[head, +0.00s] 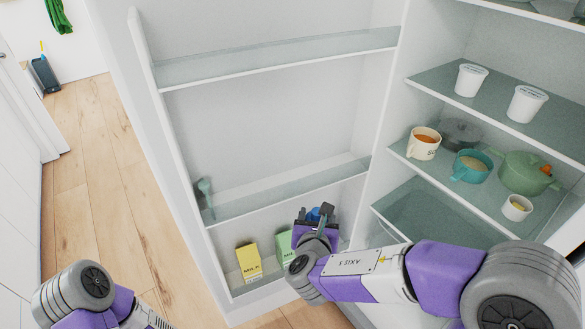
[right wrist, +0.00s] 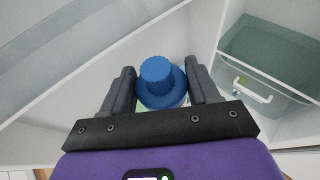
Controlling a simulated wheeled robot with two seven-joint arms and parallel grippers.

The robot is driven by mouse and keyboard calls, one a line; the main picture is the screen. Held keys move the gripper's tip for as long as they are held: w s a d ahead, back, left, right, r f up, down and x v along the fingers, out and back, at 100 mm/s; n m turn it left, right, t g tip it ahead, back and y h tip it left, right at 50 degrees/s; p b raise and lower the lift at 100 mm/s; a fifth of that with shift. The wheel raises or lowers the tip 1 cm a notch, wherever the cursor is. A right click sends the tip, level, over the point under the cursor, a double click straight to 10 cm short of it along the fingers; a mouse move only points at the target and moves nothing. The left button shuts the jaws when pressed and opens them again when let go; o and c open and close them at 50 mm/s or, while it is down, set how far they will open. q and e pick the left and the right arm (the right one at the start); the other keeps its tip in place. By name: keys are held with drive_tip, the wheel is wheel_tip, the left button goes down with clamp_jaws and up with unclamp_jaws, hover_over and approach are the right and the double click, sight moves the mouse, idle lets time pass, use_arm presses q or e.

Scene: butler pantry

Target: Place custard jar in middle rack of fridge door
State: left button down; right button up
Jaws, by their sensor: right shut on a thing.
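My right gripper (head: 318,212) is shut on a jar with a ridged blue lid (right wrist: 157,78), taken to be the custard jar. Its two dark fingers (right wrist: 160,88) flank the lid in the right wrist view, and most of the jar's body is hidden below it. In the head view only a bit of blue (head: 313,214) shows between the fingers. The open fridge door has a middle rack (head: 290,194) with a glass front. The gripper is in front of this rack's lower right part, above the bottom rack. My left arm shows at the lower left, but its gripper does not.
A teal-grey item (head: 205,193) stands at the middle rack's left end; the rest looks empty. Yellow (head: 248,261) and green (head: 284,248) cartons stand in the bottom rack. Fridge shelves at right hold white tubs (head: 470,80), cups and pots. A clear drawer (right wrist: 262,90) lies beside the door.

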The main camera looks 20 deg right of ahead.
drive_tip(key=s+r+p, duration=0.4)
drive_tip(key=r, duration=0.4)
drive_tip(key=s+r+p, duration=0.4)
drive_tip(key=r, duration=0.5)
drive_tip(key=w+a+p, duration=0.3)
drive_tip(key=w+p, duration=0.1)
drive_tip(key=w, duration=1.6)
drive_tip(key=shift+m+h, duration=0.4)
drive_tip(key=f, duration=0.4)
drive_tip(key=f+b, duration=0.1)
drive_tip(key=f, duration=0.1)
drive_tip(key=shift+s+d+f, duration=0.3)
drive_tip(key=shift+f, duration=0.1)
drive_tip(key=shift+w+f, duration=0.25)
